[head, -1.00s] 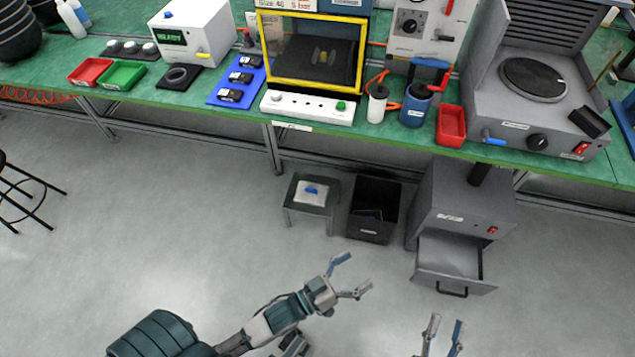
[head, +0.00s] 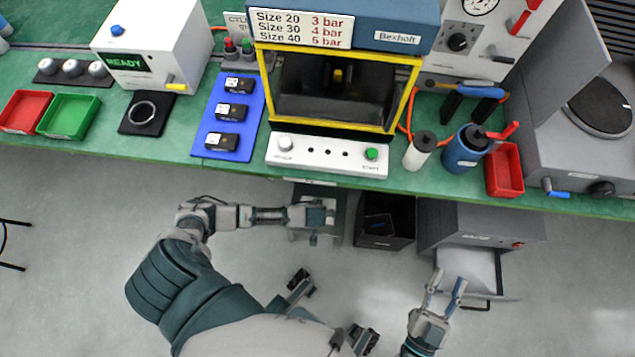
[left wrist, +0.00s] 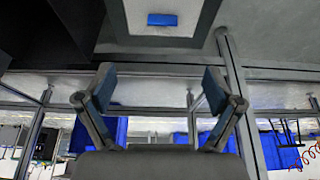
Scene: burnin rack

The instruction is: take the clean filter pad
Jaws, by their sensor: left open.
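I cannot make out a clean filter pad for certain in any view. My left gripper (head: 318,214) hangs over the small low stand (head: 335,238) under the bench; its fingers are hard to see there. In the left wrist view the left gripper (left wrist: 158,82) is open with nothing between its fingers. In the head view this block is hidden by my left arm. My right gripper (head: 448,280) is open and empty, in front of the open drawer (head: 472,268).
A black bin (head: 386,240) with something blue inside stands between the stand and the grey cabinet (head: 480,226). The green bench edge (head: 225,164) runs above my left arm. The bench holds a yellow-framed chamber (head: 340,85), red and green trays (head: 70,115) and a blue mat (head: 228,145).

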